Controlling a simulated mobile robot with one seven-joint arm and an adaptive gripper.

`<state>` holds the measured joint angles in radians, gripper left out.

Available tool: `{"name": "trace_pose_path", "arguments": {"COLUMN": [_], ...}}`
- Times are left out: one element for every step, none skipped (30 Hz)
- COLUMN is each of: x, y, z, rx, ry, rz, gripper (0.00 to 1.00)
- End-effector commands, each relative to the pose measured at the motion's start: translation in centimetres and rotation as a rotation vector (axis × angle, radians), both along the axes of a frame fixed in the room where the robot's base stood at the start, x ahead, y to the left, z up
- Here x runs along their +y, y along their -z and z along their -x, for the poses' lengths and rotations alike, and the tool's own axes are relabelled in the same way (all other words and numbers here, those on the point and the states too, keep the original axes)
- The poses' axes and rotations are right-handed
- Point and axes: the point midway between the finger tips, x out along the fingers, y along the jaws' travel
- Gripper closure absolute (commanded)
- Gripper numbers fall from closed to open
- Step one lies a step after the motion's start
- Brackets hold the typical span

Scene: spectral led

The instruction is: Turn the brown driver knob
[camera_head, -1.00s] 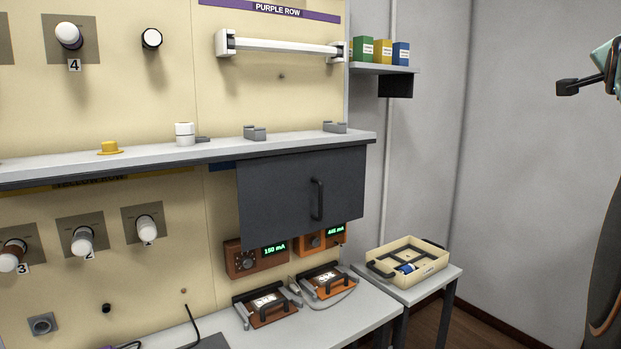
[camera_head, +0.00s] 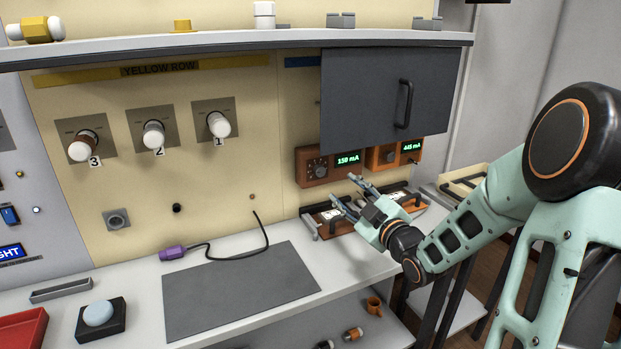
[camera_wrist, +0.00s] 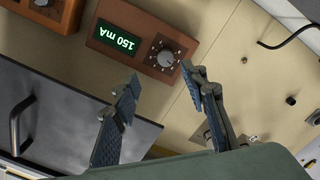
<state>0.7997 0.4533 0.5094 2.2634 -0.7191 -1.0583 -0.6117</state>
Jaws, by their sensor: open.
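The brown driver box (camera_head: 330,177) is mounted on the cream panel under the dark cabinet door. Its green display reads 150 mA, and its dark round knob (camera_head: 317,167) is on the left of its face. In the wrist view the box (camera_wrist: 135,53) appears upside down, with the knob (camera_wrist: 164,54) just beyond and between the fingertips. My gripper (camera_head: 344,189) is open and empty, below and right of the knob, its fingers pointing up-left toward the panel. The wrist view also shows both fingers of my gripper (camera_wrist: 160,74) spread apart, not visibly touching the knob.
An orange driver (camera_head: 394,154) reading 445 mA sits right of the brown one. The dark cabinet door (camera_head: 370,98) with a handle hangs above. Fixtures with black handles (camera_head: 318,222) lie on the bench below my gripper.

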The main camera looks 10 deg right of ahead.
Motion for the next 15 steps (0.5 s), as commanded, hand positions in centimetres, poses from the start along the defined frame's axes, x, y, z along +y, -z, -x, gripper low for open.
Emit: {"name": "trace_pose_path", "arguments": {"x": [0.5, 0.8, 1.0, 1.2, 1.3, 1.4, 1.5, 1.7, 2.0, 2.2, 2.3, 2.5, 2.8, 2.9, 3.1], "y": [0.2, 0.1, 0.1, 0.1, 0.1, 0.1, 0.1, 0.1, 0.1, 0.1, 0.1, 0.1, 0.1, 0.1, 0.1], "z": [0.2, 0.2, 0.0, -0.2, -0.5, -1.1, -1.5, -2.0, -2.7, -3.3, -3.9, -4.7, -5.2, -5.8, -6.4], "rx": [-0.008, -0.012, -0.015, -0.015, -0.015, -0.016, -0.016, -0.015, -0.015, -0.015, -0.015, -0.015, -0.014, -0.014, -0.014], "ry": [-0.012, -0.017, -0.021, -0.022, -0.022, -0.022, -0.021, -0.022, -0.022, -0.023, -0.022, -0.020, -0.021, -0.021, -0.021], "rz": [0.003, 0.006, 0.008, 0.009, 0.009, 0.008, 0.007, 0.007, 0.006, 0.007, 0.007, 0.006, 0.006, 0.006, 0.005], "gripper": [0.60, 0.60, 0.60, 0.60, 0.60, 0.60, 0.60, 0.60, 0.60, 0.60, 0.60, 0.60, 0.60, 0.60, 0.60]}}
